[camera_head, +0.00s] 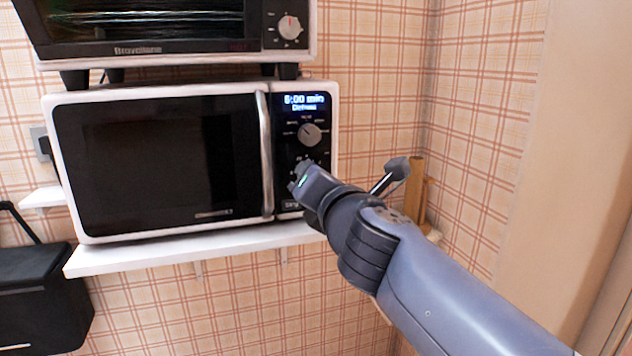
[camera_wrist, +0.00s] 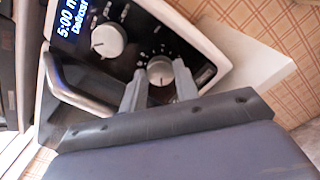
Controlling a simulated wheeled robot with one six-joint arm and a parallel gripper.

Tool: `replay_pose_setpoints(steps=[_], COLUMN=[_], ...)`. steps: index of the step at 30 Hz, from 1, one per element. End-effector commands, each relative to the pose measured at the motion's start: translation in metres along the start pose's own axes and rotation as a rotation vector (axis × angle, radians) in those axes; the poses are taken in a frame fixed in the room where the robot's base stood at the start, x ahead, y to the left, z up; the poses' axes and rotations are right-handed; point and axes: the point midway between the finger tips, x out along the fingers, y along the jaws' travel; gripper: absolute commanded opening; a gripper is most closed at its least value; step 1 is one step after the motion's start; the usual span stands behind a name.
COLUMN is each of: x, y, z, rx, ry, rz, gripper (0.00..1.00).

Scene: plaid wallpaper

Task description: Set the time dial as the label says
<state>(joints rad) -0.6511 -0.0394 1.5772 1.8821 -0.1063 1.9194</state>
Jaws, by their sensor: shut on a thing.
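The white microwave (camera_head: 180,91) has a black control panel with two round dials and a lit blue display (camera_head: 303,102). The display shows minutes and "Defrost"; in the wrist view (camera_wrist: 72,17) it seems to read 5:00. The upper dial (camera_head: 309,134) is free and also shows in the wrist view (camera_wrist: 108,41). The lower dial (camera_wrist: 160,71) sits between the fingers of my gripper (camera_wrist: 159,76), which is shut on it. In the head view my gripper (camera_head: 301,174) largely hides that dial. I cannot make out a separate label giving a time.
The microwave stands on a white shelf (camera_head: 190,248) against the plaid wall. A toaster oven (camera_head: 160,50) with its own knob stands above it. The vertical door handle (camera_head: 265,150) is just left of the panel. A black box (camera_head: 45,300) is at the lower left.

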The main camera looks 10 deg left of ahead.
Motion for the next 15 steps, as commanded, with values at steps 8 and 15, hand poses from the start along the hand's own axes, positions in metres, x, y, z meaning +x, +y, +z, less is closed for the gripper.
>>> replay_pose_setpoints(steps=[8,15], x=[0.0002,0.0002], y=[-0.0007,-0.0007], z=[-0.0008,-0.0008], rx=[0.136,0.184], ry=[0.001,0.001], rz=[0.000,0.000], gripper=[0.07,0.07])
